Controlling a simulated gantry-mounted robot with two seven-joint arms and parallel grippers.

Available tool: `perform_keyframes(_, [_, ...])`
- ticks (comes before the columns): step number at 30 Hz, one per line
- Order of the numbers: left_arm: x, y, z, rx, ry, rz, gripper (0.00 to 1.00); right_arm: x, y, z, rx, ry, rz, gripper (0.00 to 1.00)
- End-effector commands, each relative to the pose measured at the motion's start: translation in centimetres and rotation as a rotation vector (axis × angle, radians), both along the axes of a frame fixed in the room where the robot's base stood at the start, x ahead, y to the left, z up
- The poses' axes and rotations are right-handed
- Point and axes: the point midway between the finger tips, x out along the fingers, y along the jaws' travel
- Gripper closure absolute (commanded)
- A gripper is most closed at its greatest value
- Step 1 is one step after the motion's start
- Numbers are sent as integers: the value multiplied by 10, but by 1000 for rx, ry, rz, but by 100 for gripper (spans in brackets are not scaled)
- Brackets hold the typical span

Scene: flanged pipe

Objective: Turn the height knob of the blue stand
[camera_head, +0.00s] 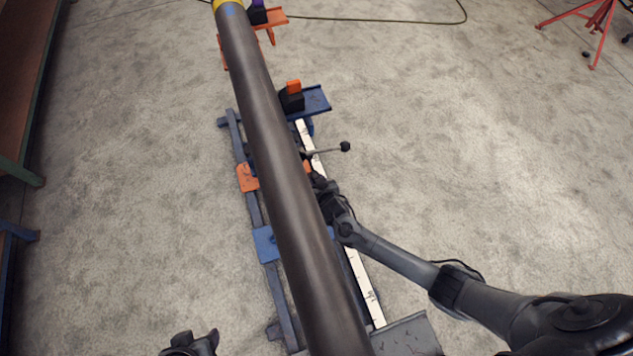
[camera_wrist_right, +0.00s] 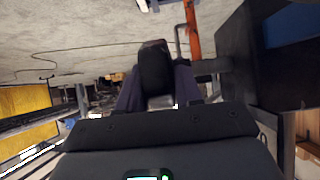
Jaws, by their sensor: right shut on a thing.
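The blue stand (camera_head: 266,246) lies under the long dark pipe (camera_head: 283,190), which hides much of it. My right gripper (camera_head: 322,186) reaches in from the right, close beside the pipe. In the right wrist view, the right gripper (camera_wrist_right: 157,92) is shut on a dark, rounded black knob (camera_wrist_right: 155,66) between its fingers. The knob cannot be made out in the head view. My left gripper (camera_head: 192,344) is low at the bottom edge, left of the pipe and apart from the stand; its opening is unclear.
A lever with a black ball end (camera_head: 345,146) sticks out right of the pipe, just beyond my right gripper. An orange stand (camera_head: 272,20) is at the far end. A shelf (camera_head: 22,90) is at the left.

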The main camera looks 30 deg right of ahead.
Motion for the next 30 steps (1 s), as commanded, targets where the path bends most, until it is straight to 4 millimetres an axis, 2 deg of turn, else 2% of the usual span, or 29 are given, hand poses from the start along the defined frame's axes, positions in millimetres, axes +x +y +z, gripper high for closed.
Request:
perform_keyframes(18, [0,-2,-4,-7,0,5,42,-1,0,-2,-7,-47,-1,96])
perform_keyframes(19, [0,-2,-4,-7,0,4,42,-1,0,-2,-8,-46,-1,61])
perform_keyframes(22, [0,-1,-4,-3,0,2,42,-1,0,-1,-7,-46,0,45])
perform_keyframes(30, [0,1,-4,4,0,-3,42,-1,0,-1,-8,-47,0,45])
